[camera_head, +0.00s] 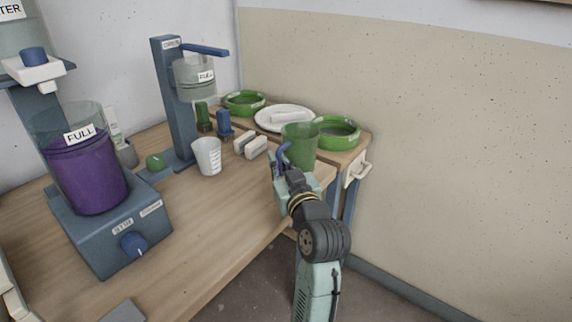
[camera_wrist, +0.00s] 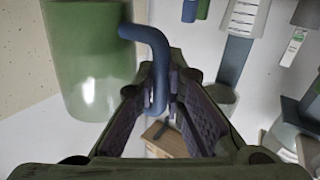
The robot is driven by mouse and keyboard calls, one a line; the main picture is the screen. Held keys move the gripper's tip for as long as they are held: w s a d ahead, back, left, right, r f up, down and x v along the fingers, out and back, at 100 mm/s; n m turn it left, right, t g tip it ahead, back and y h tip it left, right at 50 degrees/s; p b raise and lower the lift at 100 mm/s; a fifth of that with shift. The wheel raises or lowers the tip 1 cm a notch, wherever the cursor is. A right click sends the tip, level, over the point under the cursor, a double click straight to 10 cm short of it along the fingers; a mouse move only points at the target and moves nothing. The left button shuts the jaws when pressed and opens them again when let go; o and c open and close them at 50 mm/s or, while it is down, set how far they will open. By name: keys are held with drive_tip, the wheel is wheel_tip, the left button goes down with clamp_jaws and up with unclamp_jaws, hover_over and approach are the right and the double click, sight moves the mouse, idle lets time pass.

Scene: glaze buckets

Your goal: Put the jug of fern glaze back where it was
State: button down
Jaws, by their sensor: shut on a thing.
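The jug (camera_head: 299,150) is green and translucent, with a blue hooked handle (camera_wrist: 158,60). I see no label on it. It appears upright near the right end of the wooden bench. My gripper (camera_head: 283,172) is at the handle side of the jug. In the wrist view the fingers (camera_wrist: 168,100) are shut on the handle, and the jug body (camera_wrist: 88,65) is at the upper left. I cannot tell whether the jug's base touches the bench.
Green bowls (camera_head: 243,98) (camera_head: 338,146) flank a white plate (camera_head: 265,121) behind the jug. Two pale blocks (camera_head: 256,147), a measuring cup (camera_head: 207,157) and a dispenser stand (camera_head: 172,105) are to the left. A mixer with a purple-filled bucket (camera_head: 85,175) is further left. The bench front centre is clear.

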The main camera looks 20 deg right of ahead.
sight(289, 157)
drive_tip(key=w+d, duration=0.2)
drive_tip(key=w, duration=0.1)
drive_tip(key=w+p, duration=0.1)
drive_tip(key=shift+w+d+f, duration=0.15)
drive_tip(key=shift+w+d, duration=0.2)
drive_tip(key=shift+d, duration=0.05)
drive_tip(key=shift+w+f+p, duration=0.1)
drive_tip(key=shift+f+p, duration=0.2)
drive_tip(key=shift+f, duration=1.5)
drive_tip(key=shift+f, duration=0.15)
drive_tip(key=c, duration=1.7)
unclamp_jaws()
drive_tip(key=s+b, duration=0.1)
drive_tip(key=s, duration=0.3)
drive_tip(key=s+b, duration=0.1)
drive_tip(key=s, duration=0.3)
drive_tip(key=s+d+b, duration=0.1)
drive_tip(key=s, duration=0.3)
